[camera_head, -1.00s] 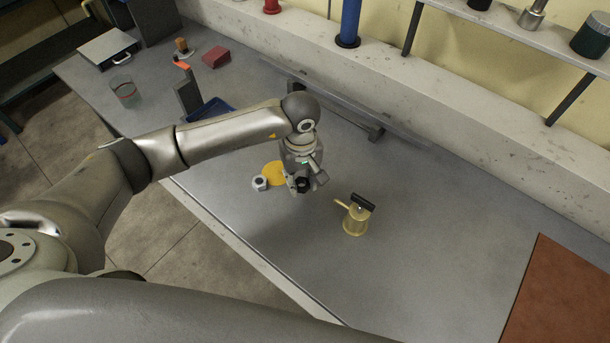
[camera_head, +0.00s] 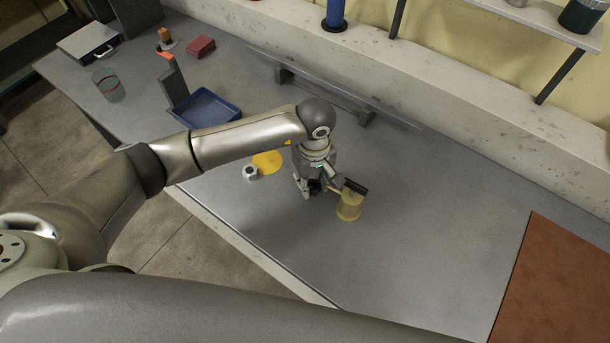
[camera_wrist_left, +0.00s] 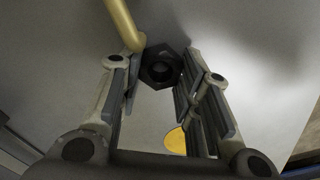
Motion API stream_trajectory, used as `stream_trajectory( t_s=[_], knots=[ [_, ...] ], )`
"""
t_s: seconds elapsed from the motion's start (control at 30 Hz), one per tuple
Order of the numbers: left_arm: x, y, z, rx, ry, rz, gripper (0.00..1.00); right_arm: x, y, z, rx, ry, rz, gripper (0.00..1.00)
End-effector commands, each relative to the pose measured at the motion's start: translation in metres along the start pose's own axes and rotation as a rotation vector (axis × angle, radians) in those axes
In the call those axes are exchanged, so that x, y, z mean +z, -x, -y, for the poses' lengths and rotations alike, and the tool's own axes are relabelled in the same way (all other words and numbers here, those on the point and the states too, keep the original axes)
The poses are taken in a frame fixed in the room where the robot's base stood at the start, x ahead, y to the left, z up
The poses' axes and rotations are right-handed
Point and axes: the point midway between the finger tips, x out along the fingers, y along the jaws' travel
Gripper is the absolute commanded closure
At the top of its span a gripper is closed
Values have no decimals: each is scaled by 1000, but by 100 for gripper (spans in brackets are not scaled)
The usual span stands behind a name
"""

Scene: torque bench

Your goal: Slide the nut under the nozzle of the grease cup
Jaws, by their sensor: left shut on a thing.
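My left gripper (camera_head: 312,189) is shut on a dark hex nut (camera_head: 315,186), low over the grey bench. In the left wrist view the dark nut (camera_wrist_left: 161,67) sits between the fingertips. The brass grease cup (camera_head: 349,208), with a black handle (camera_head: 356,187) on top, stands just right of the gripper. Its nozzle (camera_wrist_left: 122,22) shows in the left wrist view as a brass tube, with its tip beside the upper left of the nut. I cannot tell whether they touch. My right gripper is not in view.
A silver nut (camera_head: 250,172) stands beside a yellow disc (camera_head: 268,161), left of the gripper. A blue tray (camera_head: 206,109) lies further left. A low rail (camera_head: 325,86) runs along the back. A brown mat (camera_head: 555,285) lies at right. The bench front is clear.

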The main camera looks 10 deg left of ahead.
Motion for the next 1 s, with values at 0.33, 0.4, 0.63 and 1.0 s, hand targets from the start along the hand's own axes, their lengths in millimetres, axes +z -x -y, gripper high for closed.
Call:
stream_trajectory(
  t_s=[0.33,0.4,0.63,1.0],
  knots=[
    [23,0,-15,3,-2,1,98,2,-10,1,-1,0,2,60],
    [27,0,-17,2,-3,1,98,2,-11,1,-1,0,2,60],
    [32,1,-20,2,-1,0,98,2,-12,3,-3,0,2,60],
    [33,1,-21,2,-1,0,59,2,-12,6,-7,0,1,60]
  ],
)
